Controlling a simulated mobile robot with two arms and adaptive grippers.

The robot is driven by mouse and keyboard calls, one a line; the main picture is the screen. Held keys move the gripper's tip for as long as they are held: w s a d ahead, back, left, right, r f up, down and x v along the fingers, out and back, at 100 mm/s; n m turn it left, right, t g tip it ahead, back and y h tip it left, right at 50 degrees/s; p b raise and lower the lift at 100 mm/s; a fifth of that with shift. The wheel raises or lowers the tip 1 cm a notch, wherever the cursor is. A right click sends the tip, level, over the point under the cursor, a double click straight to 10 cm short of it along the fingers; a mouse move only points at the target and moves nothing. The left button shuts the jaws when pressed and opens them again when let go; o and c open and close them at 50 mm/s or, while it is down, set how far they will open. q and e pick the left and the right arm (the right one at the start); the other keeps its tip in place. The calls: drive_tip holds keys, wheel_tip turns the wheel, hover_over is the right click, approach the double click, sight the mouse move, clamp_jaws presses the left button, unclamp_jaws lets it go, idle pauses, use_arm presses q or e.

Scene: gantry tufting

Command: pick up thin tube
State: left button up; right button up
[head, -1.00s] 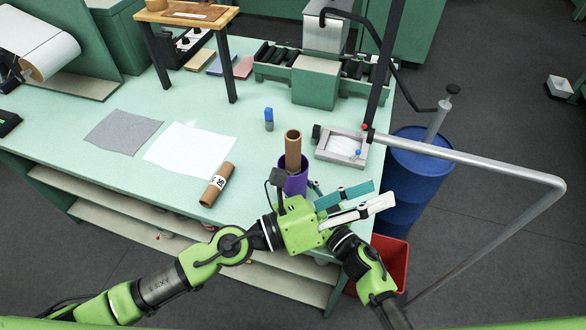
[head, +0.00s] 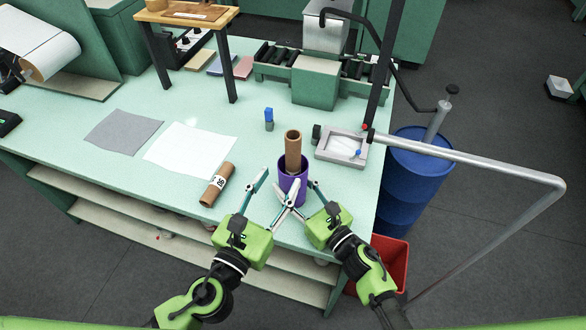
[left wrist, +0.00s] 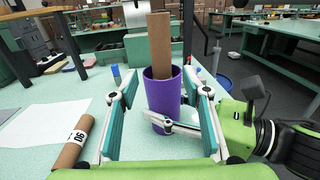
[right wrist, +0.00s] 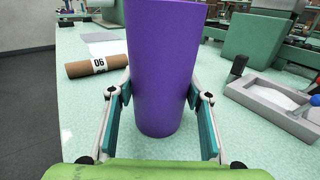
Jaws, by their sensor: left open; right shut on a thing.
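A plain brown cardboard tube (head: 293,145) stands upright in a purple cup (head: 291,188) near the table's front edge. My right gripper (head: 299,192) is shut on the purple cup; the right wrist view shows its fingers on both sides of the cup (right wrist: 165,65). My left gripper (head: 277,188) is open and empty on the cup's left front side. In the left wrist view the tube (left wrist: 159,45) and cup (left wrist: 162,92) show between and beyond its spread fingers. The tube's lower end is hidden in the cup.
A labelled brown tube (head: 217,184) lies on the table to the left. A white sheet (head: 188,150), a grey sheet (head: 122,132), a small blue-topped item (head: 269,118) and a grey tray (head: 341,147) lie around. A metal rail (head: 470,160) passes on the right.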

sight(290, 166)
use_arm(q)
drive_tip(key=x, duration=0.8)
drive_tip(key=shift+w+d+f, duration=0.15)
drive_tip(key=shift+f, duration=0.15)
clamp_jaws()
